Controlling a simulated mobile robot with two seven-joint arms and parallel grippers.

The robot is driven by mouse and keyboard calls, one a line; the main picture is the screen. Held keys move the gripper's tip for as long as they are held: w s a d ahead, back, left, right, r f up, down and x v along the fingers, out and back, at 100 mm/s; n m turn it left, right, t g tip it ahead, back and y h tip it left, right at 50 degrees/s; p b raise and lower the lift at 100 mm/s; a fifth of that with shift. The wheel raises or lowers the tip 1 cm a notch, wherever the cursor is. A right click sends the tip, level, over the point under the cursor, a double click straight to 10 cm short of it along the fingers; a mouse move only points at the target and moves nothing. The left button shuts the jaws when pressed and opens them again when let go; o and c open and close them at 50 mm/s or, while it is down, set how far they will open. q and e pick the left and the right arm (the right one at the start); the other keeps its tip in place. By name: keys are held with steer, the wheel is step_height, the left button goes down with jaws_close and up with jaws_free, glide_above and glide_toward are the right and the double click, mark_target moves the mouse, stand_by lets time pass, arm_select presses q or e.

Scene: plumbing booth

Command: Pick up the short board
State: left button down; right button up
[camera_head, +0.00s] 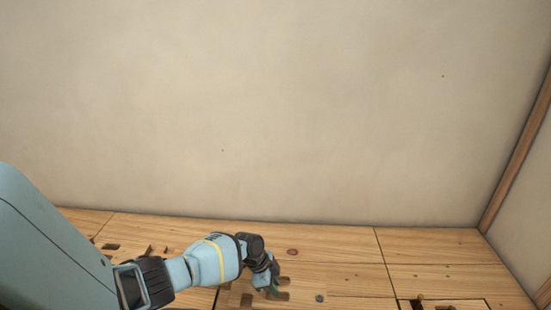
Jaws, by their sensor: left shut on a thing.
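My left gripper (272,288) is at the bottom middle, at the end of my blue arm that comes in from the left. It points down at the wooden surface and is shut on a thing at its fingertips. That thing is small and partly hidden by the gripper; it looks like notched wood, which fits the short board, but its outline blends with the planks. I cannot tell if it is lifted clear. My right gripper is not in view.
The plank surface (330,245) has dark slots and runs along a bare beige wall (280,110). A wooden post (512,165) stands at the right corner. A small dark knob (420,298) shows at the bottom right. The planks right of the gripper are mostly clear.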

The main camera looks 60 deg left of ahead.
mark_target(271, 305)
arm_select(q)
steer(key=s+d+p, duration=0.1)
steer(key=s+d, duration=0.1)
steer(key=s, duration=0.1)
steer(key=shift+d+r+p, duration=0.2)
steer(key=shift+r+p, duration=0.15)
steer(key=shift+p, duration=0.05)
steer(key=shift+s+d+p, duration=0.4)
steer(key=shift+s+d, duration=0.15)
steer(key=shift+s, duration=0.3)
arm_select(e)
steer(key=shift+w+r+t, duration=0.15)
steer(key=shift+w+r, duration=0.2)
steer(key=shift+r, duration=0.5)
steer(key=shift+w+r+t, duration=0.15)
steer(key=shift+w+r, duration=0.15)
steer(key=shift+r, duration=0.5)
